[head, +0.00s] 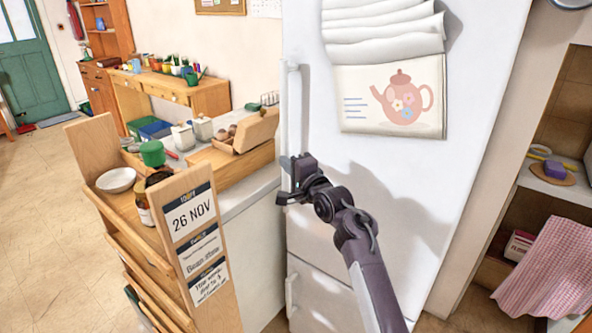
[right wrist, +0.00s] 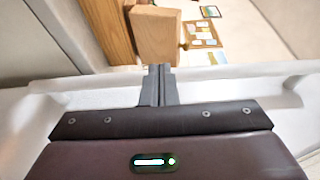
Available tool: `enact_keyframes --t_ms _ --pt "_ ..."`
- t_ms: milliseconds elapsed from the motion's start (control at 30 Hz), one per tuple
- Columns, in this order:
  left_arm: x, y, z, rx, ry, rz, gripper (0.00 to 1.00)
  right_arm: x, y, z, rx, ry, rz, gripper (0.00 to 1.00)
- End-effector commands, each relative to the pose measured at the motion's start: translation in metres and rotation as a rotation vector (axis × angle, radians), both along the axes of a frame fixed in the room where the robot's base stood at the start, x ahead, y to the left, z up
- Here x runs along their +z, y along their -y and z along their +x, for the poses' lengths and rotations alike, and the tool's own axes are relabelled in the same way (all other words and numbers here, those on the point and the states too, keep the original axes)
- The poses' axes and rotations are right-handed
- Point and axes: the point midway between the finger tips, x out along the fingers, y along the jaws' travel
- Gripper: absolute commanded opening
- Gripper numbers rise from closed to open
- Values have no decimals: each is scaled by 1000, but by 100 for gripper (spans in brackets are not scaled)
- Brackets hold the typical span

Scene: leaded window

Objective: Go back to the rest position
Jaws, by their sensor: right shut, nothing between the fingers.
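My right gripper (head: 288,182) is in front of the white fridge (head: 375,190), close to its upright handle (head: 294,115). I cannot tell whether it touches the handle. In the right wrist view its two fingers (right wrist: 160,82) are together with nothing between them, and a pale bar crosses behind them. My right arm comes in from the lower right across the fridge front. The fridge door looks closed. My left gripper is not in view.
A wooden shelf cart (head: 210,262) with a date card stands left of the fridge. Beside it a counter holds an egg carton (head: 246,132) and canisters. A teapot calendar (head: 392,100) hangs on the fridge. A shelf niche with a pink checked cloth (head: 552,270) is at right. Floor at left is clear.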

Motion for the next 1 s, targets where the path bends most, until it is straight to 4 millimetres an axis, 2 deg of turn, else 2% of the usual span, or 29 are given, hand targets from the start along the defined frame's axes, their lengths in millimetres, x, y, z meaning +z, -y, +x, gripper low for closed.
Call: enact_keyframes --t_ms 100,300,367,433,467,567,600,733,800,867,900,1000 --pt "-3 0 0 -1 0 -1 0 -1 7 -12 0 -1 2 0" --pt "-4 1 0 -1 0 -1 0 -3 14 -23 -1 -3 -3 0" --pt "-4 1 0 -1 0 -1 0 -14 16 -25 -3 -12 -19 0" --pt "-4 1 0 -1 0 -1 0 -39 18 -26 -9 -33 -57 0" --pt "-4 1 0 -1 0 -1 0 -55 19 -28 -12 -45 -79 0" --pt "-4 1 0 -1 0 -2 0 -120 25 -37 -18 -96 -184 0" --pt "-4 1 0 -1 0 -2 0 -150 29 -43 -18 -118 -235 0" --pt "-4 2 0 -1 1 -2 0 -245 42 -73 -5 -187 -402 0" --pt "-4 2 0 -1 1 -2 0 -295 50 -95 13 -226 -491 0" --pt "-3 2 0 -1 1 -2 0 -335 58 -117 31 -259 -569 0" --pt "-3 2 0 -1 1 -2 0 -362 63 -132 47 -279 -618 0" --pt "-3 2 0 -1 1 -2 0 -423 77 -176 94 -330 -743 0"
